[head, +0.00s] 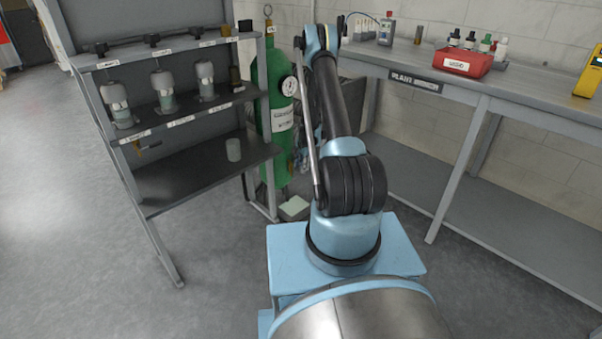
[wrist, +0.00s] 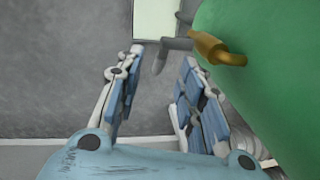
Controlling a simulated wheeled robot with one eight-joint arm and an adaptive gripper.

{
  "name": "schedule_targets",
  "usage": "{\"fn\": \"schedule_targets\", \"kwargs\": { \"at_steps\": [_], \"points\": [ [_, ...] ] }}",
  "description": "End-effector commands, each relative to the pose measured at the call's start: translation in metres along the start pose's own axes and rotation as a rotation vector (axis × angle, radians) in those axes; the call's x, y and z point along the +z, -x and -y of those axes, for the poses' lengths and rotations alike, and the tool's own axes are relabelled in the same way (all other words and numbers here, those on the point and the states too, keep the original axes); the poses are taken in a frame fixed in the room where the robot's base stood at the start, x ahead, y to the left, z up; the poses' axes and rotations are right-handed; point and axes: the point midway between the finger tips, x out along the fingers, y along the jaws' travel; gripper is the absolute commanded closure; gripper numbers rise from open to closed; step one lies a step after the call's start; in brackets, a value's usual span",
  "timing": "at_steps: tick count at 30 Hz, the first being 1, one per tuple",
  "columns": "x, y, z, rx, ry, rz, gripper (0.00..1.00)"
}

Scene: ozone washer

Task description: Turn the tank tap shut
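The green tank (head: 272,110) stands upright between the shelf rack and the bench in the head view, partly behind my arm. In the wrist view the tank (wrist: 275,80) fills the right side. A brass fitting (wrist: 215,48) comes out of its side, with a grey lever-like tap part (wrist: 172,46) at its left end. My gripper (wrist: 162,58) is open in the wrist view, one finger on each side of the grey part's lower end. I cannot tell whether either finger touches it. In the head view my gripper is mostly hidden behind my arm.
A grey shelf rack (head: 150,205) with several small canisters stands left of the tank. A long bench (head: 520,95) with a red bin (head: 464,63) runs along the right. A pale square piece (head: 294,208) lies on the floor by the tank. Open floor lies left.

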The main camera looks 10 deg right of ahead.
Motion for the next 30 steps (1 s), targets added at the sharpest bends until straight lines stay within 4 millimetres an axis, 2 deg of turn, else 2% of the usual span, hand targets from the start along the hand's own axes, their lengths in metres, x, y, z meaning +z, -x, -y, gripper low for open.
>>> {"fn": "schedule_targets", "kwargs": {
  "at_steps": [3, 9, 22, 23, 27, 30],
  "points": [
    [0.000, -0.016, 0.000, 0.000, 0.000, 0.000, 0.65],
    [0.000, -0.034, 0.000, 0.000, 0.000, 0.000, 0.65],
    [0.000, -0.041, 0.000, 0.000, 0.000, 0.000, 0.65],
    [0.000, -0.041, 0.000, 0.000, 0.000, 0.000, 0.67],
    [0.000, -0.041, 0.000, 0.000, 0.000, 0.000, 0.99],
    [0.000, -0.041, 0.000, 0.000, -0.001, 0.000, 1.00]
  ]
}}
